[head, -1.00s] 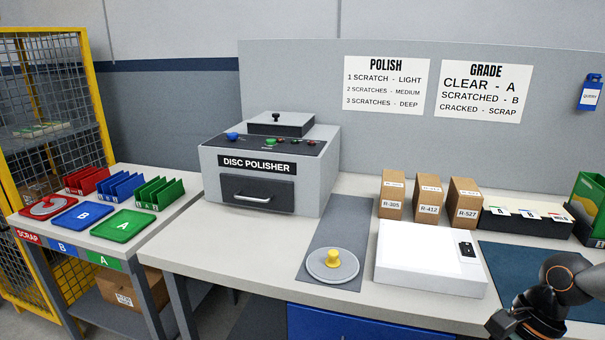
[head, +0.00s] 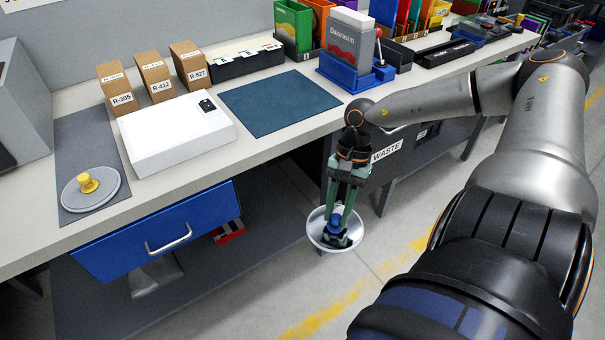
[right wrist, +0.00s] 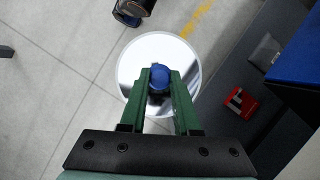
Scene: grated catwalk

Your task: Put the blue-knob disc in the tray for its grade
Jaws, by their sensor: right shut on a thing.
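My right gripper (head: 339,218) is shut on the blue knob of the blue-knob disc (head: 318,232). It holds the disc in the air over the floor, in front of the bench edge. In the right wrist view the blue knob (right wrist: 160,75) sits between the green fingers, and the round mirror-like disc (right wrist: 150,48) shows beyond them. I cannot make out scratches or cracks; reflections and the fingers cover part of its face. My left gripper is not in view.
A yellow-knob disc (head: 104,189) lies on the grey mat (head: 82,135). A white box-like device (head: 165,145), a dark blue mat (head: 290,110) and brown boxes (head: 153,83) are on the bench. The blue drawer (head: 130,243) is under the bench edge near the held disc.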

